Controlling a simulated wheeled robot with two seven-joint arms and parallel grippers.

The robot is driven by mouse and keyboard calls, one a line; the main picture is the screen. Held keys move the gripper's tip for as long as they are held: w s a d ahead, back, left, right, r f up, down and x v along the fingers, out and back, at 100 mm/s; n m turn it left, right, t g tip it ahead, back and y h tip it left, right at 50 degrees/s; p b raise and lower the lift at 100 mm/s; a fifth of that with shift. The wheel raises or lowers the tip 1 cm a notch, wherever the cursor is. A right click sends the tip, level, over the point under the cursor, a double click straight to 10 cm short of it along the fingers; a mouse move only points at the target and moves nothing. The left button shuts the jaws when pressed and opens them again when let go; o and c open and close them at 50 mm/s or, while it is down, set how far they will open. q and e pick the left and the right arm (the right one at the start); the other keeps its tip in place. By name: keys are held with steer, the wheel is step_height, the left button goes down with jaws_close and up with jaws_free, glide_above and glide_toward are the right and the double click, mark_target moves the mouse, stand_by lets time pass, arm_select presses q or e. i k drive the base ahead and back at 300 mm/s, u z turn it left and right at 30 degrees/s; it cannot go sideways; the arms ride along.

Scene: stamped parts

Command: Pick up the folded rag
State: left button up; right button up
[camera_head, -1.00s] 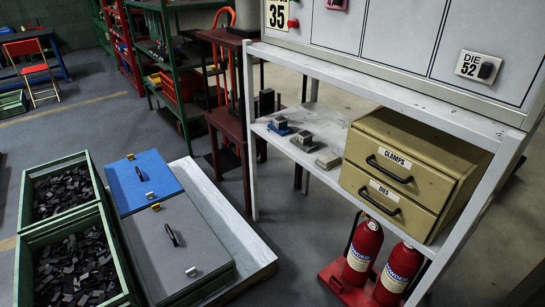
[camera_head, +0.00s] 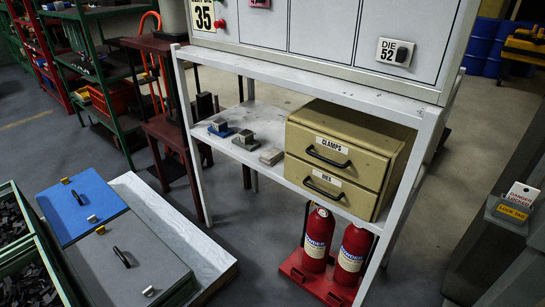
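I cannot make out a folded rag for certain. On the white rack's middle shelf (camera_head: 213,143), left of the drawer cabinet, three small things lie in a row. One is a block with a blue base (camera_head: 220,128), one is a grey block (camera_head: 244,140), and one is a low pale grey piece (camera_head: 271,156). The pale piece is too small to tell whether it is cloth or metal. Neither of my grippers shows in the head view.
A tan drawer cabinet (camera_head: 383,146) labelled CLAMPS and DIES stands on the shelf. Red fire extinguishers (camera_head: 318,240) stand below it. Blue (camera_head: 85,205) and grey (camera_head: 128,262) lidded boxes and green bins of dark parts (camera_head: 35,250) are at left.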

mark_target(270, 157)
steer(key=u, duration=0.2)
steer(key=i, duration=1.4)
steer(key=z, duration=0.35)
